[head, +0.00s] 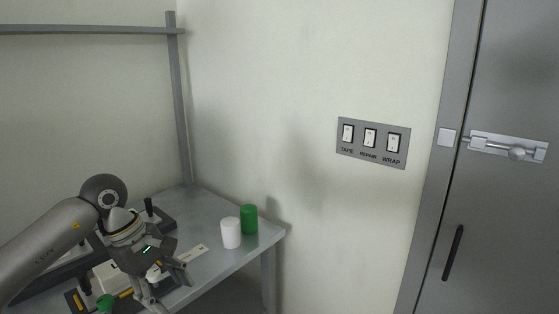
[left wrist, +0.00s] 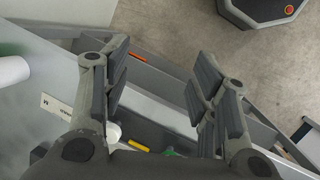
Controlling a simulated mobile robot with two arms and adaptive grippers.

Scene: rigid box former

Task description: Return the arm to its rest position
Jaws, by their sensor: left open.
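My left arm comes in from the left in the head view, over the grey table (head: 213,198). Its gripper (head: 168,292) points down above the front part of the table. In the left wrist view the two fingers of the left gripper (left wrist: 158,85) stand wide apart with nothing held between them. Below them are the grey edges of a long tray or box former (left wrist: 165,112). My right gripper shows in neither view.
A white cylinder (head: 231,233) and a green cylinder (head: 249,219) stand near the table's right corner. A label strip (head: 192,253) lies by the gripper. A switch panel (head: 372,142) is on the wall, left of a grey door (head: 500,210) with a bolt. Floor (left wrist: 185,35) shows beyond the table.

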